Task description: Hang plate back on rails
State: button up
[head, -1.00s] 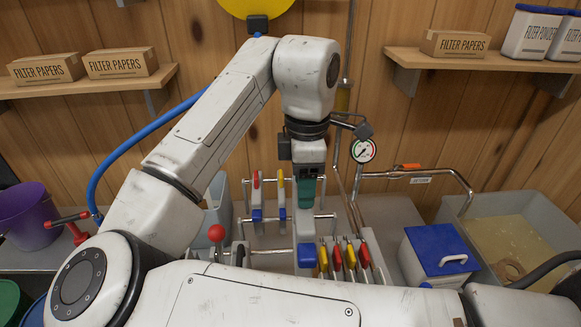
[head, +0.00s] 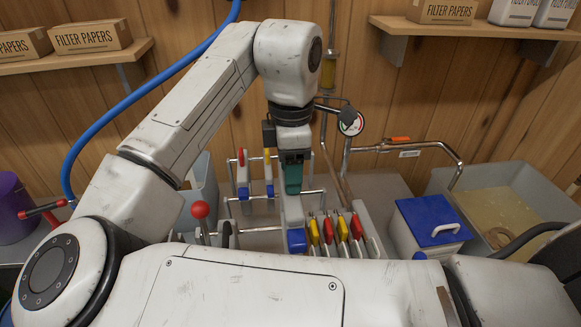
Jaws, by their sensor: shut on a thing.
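My gripper (head: 292,180), with teal fingers, points down in the middle of the head view. It is shut on a pale plate (head: 291,210) that hangs below it. A blue part (head: 297,241) shows at the held plate's lower end. The held plate is just left of a row of plates with yellow (head: 313,232) and red (head: 328,230) ends. Two more plates, one red-topped (head: 241,177) and one yellow-topped (head: 268,175), stand to the left on the metal rails (head: 316,192). I cannot tell whether the held plate touches the rails.
A red-knobbed lever (head: 200,211) stands at the left of the rack. A blue-lidded box (head: 432,220) and a grey basin (head: 520,200) are on the right. A pressure gauge (head: 351,124) and pipe (head: 430,146) are behind. A purple bucket (head: 12,205) is far left.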

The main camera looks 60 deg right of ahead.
jog(key=shift+f+b, duration=2.4)
jog(key=shift+f, duration=3.35)
jog(key=shift+f+b, duration=1.45)
jog(key=shift+f, duration=2.05)
jog(key=o, duration=1.9)
jog(key=shift+c, duration=0.2)
notch_tip(320, 180, up, 8)
jog(key=p, duration=0.9)
